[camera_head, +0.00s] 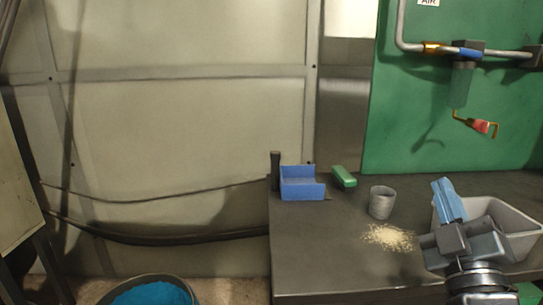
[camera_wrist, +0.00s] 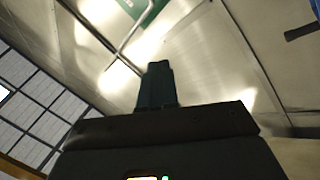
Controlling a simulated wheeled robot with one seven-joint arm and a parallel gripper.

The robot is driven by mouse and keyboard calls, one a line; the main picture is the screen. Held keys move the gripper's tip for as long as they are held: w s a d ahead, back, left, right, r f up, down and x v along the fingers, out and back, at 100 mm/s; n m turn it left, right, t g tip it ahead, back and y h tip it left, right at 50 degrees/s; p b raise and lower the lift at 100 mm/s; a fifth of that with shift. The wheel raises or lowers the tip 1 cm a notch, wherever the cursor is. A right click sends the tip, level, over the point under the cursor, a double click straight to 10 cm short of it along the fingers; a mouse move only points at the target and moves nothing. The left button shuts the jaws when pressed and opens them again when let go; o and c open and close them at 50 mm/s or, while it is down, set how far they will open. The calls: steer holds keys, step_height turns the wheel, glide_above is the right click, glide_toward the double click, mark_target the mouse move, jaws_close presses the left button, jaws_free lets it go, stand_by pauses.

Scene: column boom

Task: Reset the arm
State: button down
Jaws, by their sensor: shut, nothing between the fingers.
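My gripper (camera_head: 443,188) shows at the right of the head view, pointing up above the dark bench, in front of the grey bin. Its fingers are together with nothing between them. In the wrist view the shut fingers (camera_wrist: 157,72) point up towards blurred metal wall panels, and no object is near them. Part of the bin and bench is hidden behind my arm.
The bench (camera_head: 310,255) holds a blue tray (camera_head: 302,190), a green block (camera_head: 343,177), a grey cup (camera_head: 382,203), a pale granular pile (camera_head: 388,237) and the grey bin (camera_head: 520,219). A pipe (camera_head: 405,38) runs along the green panel. A blue-filled tub (camera_head: 150,292) stands lower left.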

steer(key=s+a+f+m+g+p, duration=0.15)
steer(key=s+a+f+m, duration=0.25)
steer(key=s+f, duration=0.4)
steer(key=s+a+f+m+g, duration=0.35)
steer(key=s+f, duration=0.25)
steer(key=s, duration=0.4)
steer(key=s+d+f+g+y, duration=0.1)
steer(key=s+g, duration=0.1)
steer(key=s, duration=0.9)
steer(key=s+d+f+m+g+y+p, duration=0.1)
steer(key=s+g+y, duration=0.1)
steer(key=s, duration=0.9)
steer(key=shift+s+d+f, duration=0.15)
steer(key=shift+d+f, duration=0.1)
steer(key=shift+f, duration=0.15)
